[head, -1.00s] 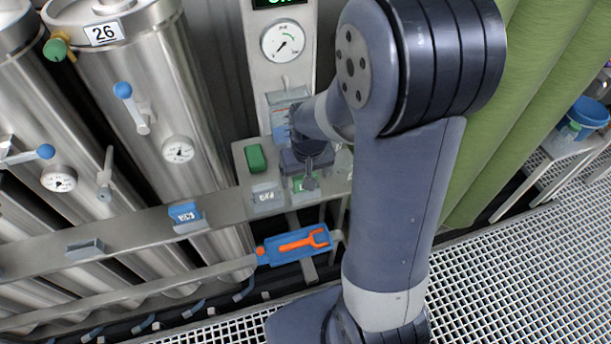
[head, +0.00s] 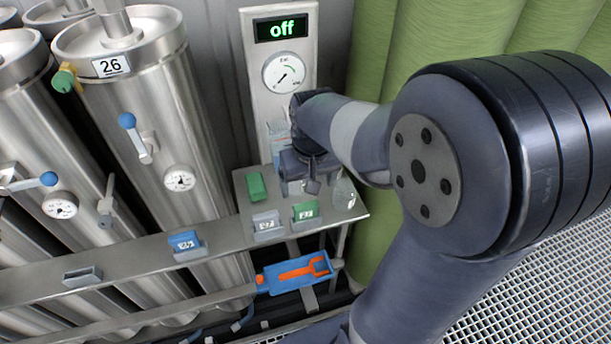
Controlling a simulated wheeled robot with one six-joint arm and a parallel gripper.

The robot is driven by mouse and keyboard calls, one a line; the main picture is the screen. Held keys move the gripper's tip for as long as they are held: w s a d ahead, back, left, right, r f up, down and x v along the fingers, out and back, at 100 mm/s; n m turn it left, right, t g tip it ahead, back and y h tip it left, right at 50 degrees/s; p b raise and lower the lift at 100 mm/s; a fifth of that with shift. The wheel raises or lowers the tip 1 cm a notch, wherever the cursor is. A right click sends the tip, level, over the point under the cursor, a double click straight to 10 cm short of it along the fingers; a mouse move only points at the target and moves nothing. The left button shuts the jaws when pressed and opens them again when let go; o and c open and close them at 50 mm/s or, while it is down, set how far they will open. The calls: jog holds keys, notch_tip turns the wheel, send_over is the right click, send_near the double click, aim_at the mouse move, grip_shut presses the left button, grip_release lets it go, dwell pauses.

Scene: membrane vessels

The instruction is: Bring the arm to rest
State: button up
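My arm bends in from the right of the head view, with its large elbow joint close to the camera. My gripper (head: 308,184) hangs in front of the panel, over the back of the grey shelf (head: 222,237). Its fingers are small and dark, and I cannot tell whether they are open or shut. I see nothing clearly held in it. The wrist hides the lower part of the panel.
On the shelf are a green block (head: 256,186), a grey tag holder (head: 267,226), a green tag holder (head: 305,211) and a blue one (head: 186,244). A blue tray (head: 318,262) holds an orange tool. Steel vessels (head: 170,115) stand left.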

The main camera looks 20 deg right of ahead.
aim_at(306, 205)
jog(key=f, duration=0.3)
jog(key=w+f, duration=0.1)
jog(key=f, duration=0.6)
jog(key=shift+w+f, duration=0.3)
jog(key=shift+f, duration=0.05)
jog(key=shift+r, duration=0.25)
